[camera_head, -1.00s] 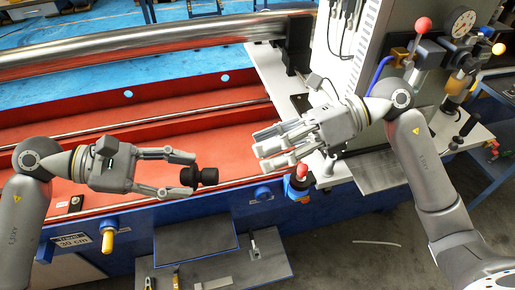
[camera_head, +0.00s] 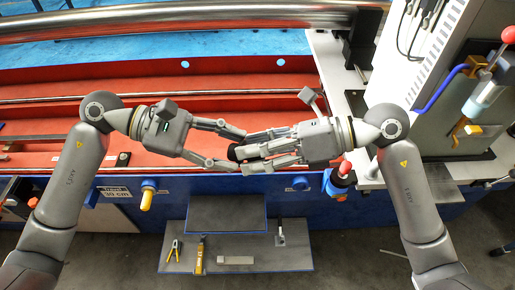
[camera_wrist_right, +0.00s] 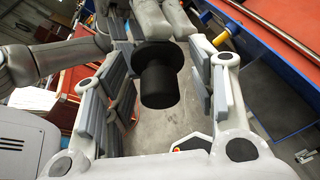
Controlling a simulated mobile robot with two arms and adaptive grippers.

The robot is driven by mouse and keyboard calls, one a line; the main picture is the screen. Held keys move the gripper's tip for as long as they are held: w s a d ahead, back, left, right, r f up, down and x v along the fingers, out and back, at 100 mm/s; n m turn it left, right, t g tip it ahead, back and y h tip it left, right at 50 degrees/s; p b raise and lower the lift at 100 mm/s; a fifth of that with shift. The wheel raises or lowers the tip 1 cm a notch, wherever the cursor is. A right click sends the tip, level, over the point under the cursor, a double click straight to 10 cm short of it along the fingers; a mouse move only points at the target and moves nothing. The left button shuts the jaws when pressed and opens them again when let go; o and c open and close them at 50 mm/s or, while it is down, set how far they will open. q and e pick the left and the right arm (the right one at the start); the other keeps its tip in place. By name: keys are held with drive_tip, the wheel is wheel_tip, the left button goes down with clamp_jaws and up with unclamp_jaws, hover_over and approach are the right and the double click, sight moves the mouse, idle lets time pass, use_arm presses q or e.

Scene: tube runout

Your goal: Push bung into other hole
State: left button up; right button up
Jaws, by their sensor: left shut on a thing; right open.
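The black bung (camera_head: 236,153) is held between the fingers of my left gripper (camera_head: 237,149), above the machine's front edge. It also shows in the right wrist view (camera_wrist_right: 160,82), as a flanged stepped plug with its narrower end towards that camera. My right gripper (camera_head: 252,152) faces the left one, with its open fingers on either side of the bung. In the right wrist view a gap shows between the bung and the right finger pads (camera_wrist_right: 200,85). The long steel tube (camera_head: 180,20) lies across the back; its hole is not in view.
The red machine bed (camera_head: 60,85) runs behind the grippers. A red-topped post (camera_head: 344,168) stands close to my right gripper. A yellow handle (camera_head: 147,195) sticks out of the blue front. A grey shelf with tools (camera_head: 236,247) is below. A grey cabinet (camera_head: 440,60) stands at right.

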drive_tip(key=shift+c, duration=0.2)
drive_tip(key=c, duration=0.7)
use_arm(q)
drive_tip(key=o, duration=1.1)
use_arm(e)
drive_tip(key=shift+c, duration=0.5)
